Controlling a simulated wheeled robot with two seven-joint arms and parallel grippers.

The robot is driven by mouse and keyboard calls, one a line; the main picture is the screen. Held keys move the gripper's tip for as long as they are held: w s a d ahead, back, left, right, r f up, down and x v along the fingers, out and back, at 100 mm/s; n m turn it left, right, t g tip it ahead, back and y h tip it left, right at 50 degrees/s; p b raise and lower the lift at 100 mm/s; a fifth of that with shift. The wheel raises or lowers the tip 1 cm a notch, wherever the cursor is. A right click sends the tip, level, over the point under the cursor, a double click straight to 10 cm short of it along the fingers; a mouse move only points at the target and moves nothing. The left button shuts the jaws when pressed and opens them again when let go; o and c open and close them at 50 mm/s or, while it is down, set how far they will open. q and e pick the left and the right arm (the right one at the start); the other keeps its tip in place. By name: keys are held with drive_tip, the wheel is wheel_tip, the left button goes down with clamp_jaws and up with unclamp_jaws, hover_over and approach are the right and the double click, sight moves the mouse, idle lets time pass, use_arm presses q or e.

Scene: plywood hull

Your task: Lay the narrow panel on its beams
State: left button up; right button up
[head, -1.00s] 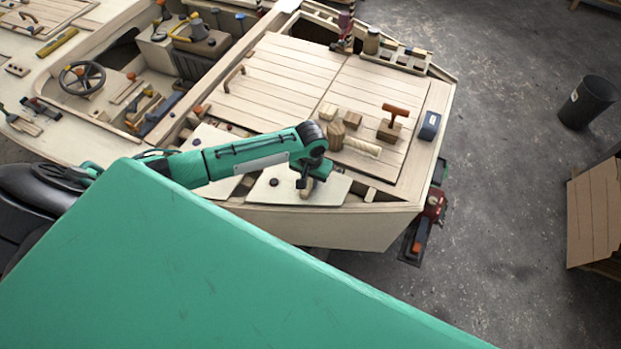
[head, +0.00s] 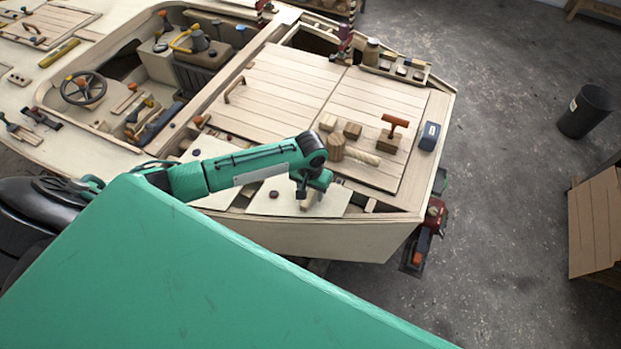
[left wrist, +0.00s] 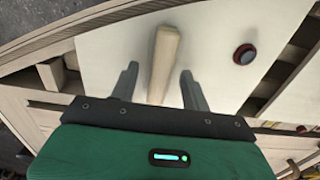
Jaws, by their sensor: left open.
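A pale panel (head: 265,205) lies at the near edge of the hull, with a dark knob and a wooden handle (left wrist: 164,62) on it. I cannot tell whether it is the narrow panel or whether it rests fully on its beams. My left gripper (head: 308,197) is over the handle in the head view. In the left wrist view the left gripper (left wrist: 160,84) is open, with one finger on each side of the handle and a gap at both sides. Another pale panel (head: 222,197) lies to the left, partly hidden by my arm. My right gripper is not in view.
Gaps with beams (left wrist: 290,65) show beside the panel. A dark bin (head: 587,111) stands on the floor at right.

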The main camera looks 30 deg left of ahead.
use_arm(q)
wheel_tip(320, 180, up, 13)
drive_tip(key=b, duration=0.2)
drive_tip(key=shift+f, duration=0.1)
idle(0.5)
